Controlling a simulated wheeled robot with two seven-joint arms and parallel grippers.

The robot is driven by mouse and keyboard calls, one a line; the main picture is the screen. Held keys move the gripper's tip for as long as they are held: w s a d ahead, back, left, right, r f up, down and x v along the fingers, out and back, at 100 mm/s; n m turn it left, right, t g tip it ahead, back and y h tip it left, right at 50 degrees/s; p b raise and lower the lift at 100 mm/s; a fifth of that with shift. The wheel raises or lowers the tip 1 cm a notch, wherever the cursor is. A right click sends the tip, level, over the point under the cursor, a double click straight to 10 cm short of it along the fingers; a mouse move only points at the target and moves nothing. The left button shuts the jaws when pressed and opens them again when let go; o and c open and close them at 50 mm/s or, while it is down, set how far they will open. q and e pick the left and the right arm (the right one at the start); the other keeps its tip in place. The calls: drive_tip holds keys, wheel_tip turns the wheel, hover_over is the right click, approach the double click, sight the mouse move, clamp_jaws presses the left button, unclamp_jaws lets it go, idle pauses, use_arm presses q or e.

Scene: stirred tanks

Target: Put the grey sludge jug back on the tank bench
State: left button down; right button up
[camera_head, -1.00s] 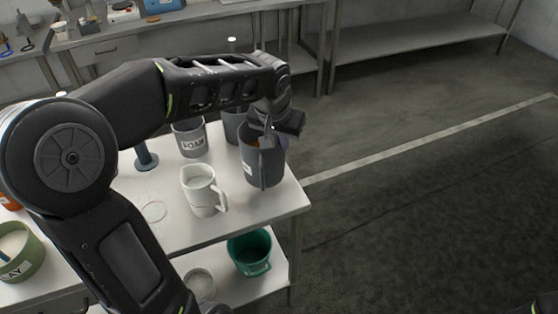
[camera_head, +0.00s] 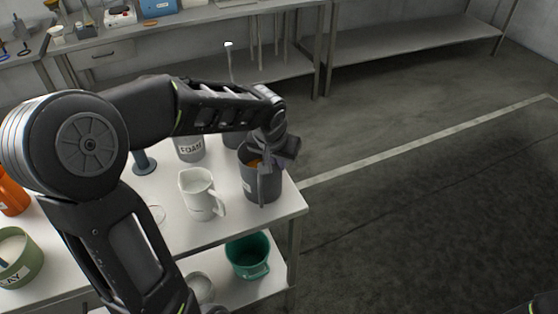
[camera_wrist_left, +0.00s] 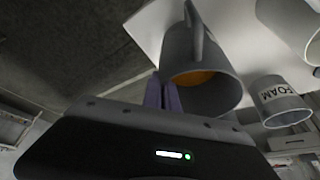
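The grey jug (camera_head: 263,188) with orange contents is upright at the right end of the white tank bench (camera_head: 235,222). Its base looks at or just above the bench top; I cannot tell if it touches. Its label is turned mostly away and unreadable. My left gripper (camera_head: 268,160) is shut on the jug at its upper rim.
A white jug (camera_head: 199,194) stands close left of the grey jug. A grey FOAM jug (camera_head: 190,149) and another grey container (camera_head: 231,135) stand behind. A green bucket (camera_head: 247,255) is on the lower shelf. Floor beyond the bench's right edge is clear.

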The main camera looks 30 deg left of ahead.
use_arm(q)
drive_tip(key=c, duration=1.7)
unclamp_jaws()
drive_tip(key=shift+r, duration=0.1)
drive_tip(key=b+v, duration=0.1)
drive_tip(key=v, duration=1.1)
drive_tip(key=shift+s, duration=0.1)
